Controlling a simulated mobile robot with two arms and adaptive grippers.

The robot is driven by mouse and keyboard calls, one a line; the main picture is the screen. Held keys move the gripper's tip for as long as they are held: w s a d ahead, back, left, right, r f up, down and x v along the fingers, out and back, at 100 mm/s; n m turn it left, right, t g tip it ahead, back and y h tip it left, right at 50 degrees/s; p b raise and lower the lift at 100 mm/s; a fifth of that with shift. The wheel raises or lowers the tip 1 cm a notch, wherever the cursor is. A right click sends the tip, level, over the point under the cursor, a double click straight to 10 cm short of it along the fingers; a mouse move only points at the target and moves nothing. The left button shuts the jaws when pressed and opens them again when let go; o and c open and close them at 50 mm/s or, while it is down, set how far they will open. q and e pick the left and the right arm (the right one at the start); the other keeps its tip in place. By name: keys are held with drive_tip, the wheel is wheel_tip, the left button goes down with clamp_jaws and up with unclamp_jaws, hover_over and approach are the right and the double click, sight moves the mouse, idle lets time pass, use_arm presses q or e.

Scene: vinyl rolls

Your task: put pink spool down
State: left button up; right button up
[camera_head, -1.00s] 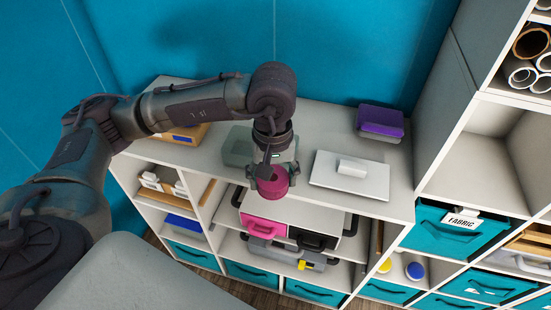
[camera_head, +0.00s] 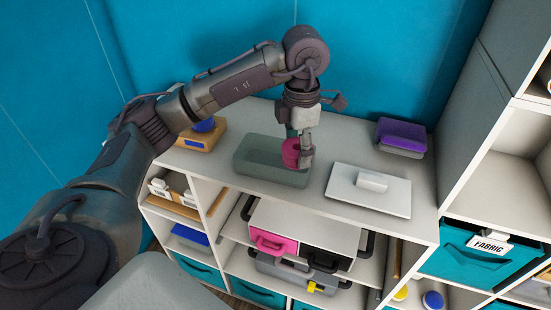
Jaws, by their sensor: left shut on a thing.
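The pink spool (camera_head: 290,153) is held in my left gripper (camera_head: 298,155), which is shut on it. The gripper points down from my left arm, and its finger hides part of the spool's right side. The spool is over the right part of a grey-green open tray (camera_head: 262,178) on the cabinet top. I cannot tell whether the spool touches the tray. My right gripper is not in view.
A white board with a white block (camera_head: 345,194) lies right of the tray. A purple-topped box (camera_head: 402,135) stands at the back right, and a wooden box with a blue item (camera_head: 192,140) at the left. The cabinet top (camera_head: 350,140) is bare behind the white board.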

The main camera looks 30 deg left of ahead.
use_arm(q)
drive_tip(key=p, duration=0.2)
hover_over(275, 165)
wheel_tip(275, 165, down, 5)
drive_tip(key=shift+f, duration=0.1)
wheel_tip(275, 165, down, 3)
drive_tip(key=shift+f+p, duration=0.1)
drive_tip(key=shift+p, duration=0.4)
drive_tip(key=shift+f, duration=0.3)
drive_tip(key=shift+f, duration=0.2)
drive_tip(key=o, duration=1.2)
